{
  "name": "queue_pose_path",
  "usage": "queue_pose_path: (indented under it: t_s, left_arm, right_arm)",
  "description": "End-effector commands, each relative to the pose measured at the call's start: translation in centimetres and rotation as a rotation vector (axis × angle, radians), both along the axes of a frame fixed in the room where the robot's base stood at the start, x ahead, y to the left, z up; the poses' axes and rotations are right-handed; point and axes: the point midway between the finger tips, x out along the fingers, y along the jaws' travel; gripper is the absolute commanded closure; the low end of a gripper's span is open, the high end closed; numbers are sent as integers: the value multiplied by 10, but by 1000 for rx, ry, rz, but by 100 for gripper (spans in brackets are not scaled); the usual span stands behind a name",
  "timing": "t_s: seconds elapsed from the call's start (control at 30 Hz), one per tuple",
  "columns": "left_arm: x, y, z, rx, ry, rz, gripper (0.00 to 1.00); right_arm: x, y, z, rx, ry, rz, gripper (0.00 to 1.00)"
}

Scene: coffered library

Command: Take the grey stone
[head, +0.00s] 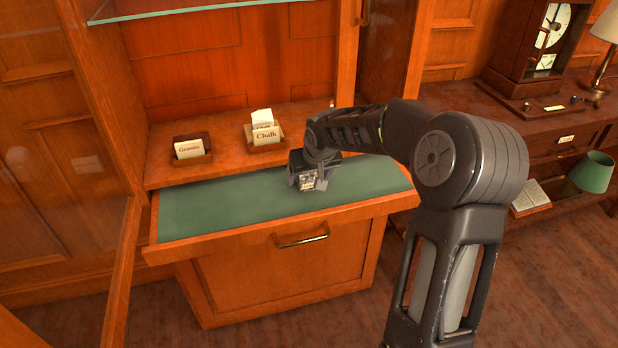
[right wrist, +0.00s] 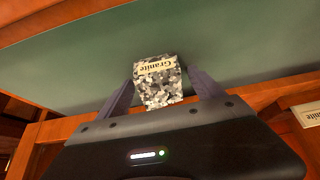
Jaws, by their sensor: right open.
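The grey stone (right wrist: 158,92) is a speckled grey block with a cream label reading "Granite". In the right wrist view it sits between the two fingers of my right gripper (right wrist: 163,82), which is open around it. In the head view the stone (head: 307,184) shows small, partly hidden by my right gripper (head: 307,181), which points down over the green pull-out surface (head: 225,210). I cannot tell whether either finger touches the stone. My left gripper is in neither view.
Behind the green surface, a wooden ledge bears a holder with a "Granite" card (head: 190,149) and one with a "Chalk" card (head: 266,134). A glass shelf (head: 150,10) is above. An open cabinet door (head: 120,275) stands at left. The green surface's left part is clear.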

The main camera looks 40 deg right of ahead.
Motion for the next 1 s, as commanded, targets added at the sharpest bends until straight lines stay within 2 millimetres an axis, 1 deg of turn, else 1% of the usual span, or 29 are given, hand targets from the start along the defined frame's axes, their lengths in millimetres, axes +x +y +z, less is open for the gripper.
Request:
queue_pose_path:
  t_s: [0.03, 0.07, 0.9, 1.0]
  left_arm:
    - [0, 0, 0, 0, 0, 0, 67]
    - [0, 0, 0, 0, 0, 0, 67]
    - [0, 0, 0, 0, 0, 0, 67]
    - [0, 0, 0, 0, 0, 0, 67]
  right_arm:
    - [0, 0, 0, 0, 0, 0, 23]
    - [0, 0, 0, 0, 0, 0, 25]
    - [0, 0, 0, 0, 0, 0, 94]
    - [0, 0, 0, 0, 0, 0, 100]
